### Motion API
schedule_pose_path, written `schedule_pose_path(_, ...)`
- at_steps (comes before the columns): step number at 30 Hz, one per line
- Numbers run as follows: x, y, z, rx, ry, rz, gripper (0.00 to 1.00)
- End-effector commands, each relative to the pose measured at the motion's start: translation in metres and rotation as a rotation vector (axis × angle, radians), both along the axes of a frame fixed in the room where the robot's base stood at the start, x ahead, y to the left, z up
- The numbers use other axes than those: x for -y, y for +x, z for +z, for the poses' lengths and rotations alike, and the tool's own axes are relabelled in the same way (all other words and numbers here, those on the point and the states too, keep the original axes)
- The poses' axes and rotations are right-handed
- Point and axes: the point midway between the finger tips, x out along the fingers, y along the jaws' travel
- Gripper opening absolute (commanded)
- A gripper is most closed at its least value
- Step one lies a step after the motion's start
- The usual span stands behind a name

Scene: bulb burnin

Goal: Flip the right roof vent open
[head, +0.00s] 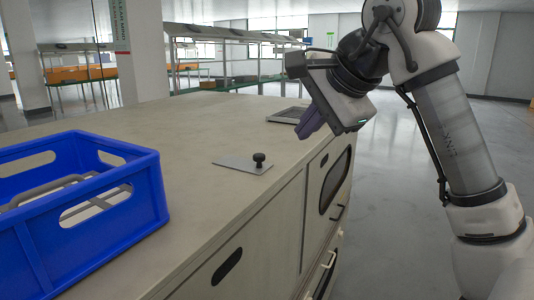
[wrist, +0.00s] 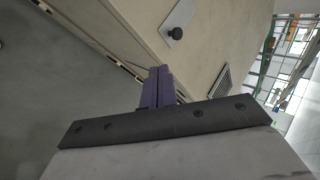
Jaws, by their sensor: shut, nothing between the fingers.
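A flat light-grey plate (head: 232,163) with a black knob (head: 259,159) lies flat on the cabinet top near its front edge. Further along the top is a dark slatted vent grille (head: 287,115). I cannot tell which of these is the right roof vent. The wrist view also shows the plate (wrist: 183,14), its knob (wrist: 176,33) and the grille (wrist: 219,82). My gripper (head: 312,122) has purple fingers, shut and empty, close to the top's front edge beside the grille. The fingers also show in the wrist view (wrist: 157,88); whether they touch anything is unclear.
A blue crate (head: 110,235) with grey handles inside stands on the near left of the cabinet top (head: 185,125). The front has doors with dark oval openings and handles. The middle of the top is clear. Shelving racks (head: 235,65) stand behind, with open floor at right.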

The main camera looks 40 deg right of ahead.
Motion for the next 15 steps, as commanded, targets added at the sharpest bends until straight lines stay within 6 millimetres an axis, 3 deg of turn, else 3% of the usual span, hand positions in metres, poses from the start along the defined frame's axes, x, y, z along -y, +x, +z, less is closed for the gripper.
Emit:
schedule_pose_path(9, 0.0, 0.002, -0.002, 0.001, 0.001, 0.001, 0.0)
schedule_pose_path(15, 0.0, 0.019, -0.02, 0.001, 0.003, 0.004, 0.0)
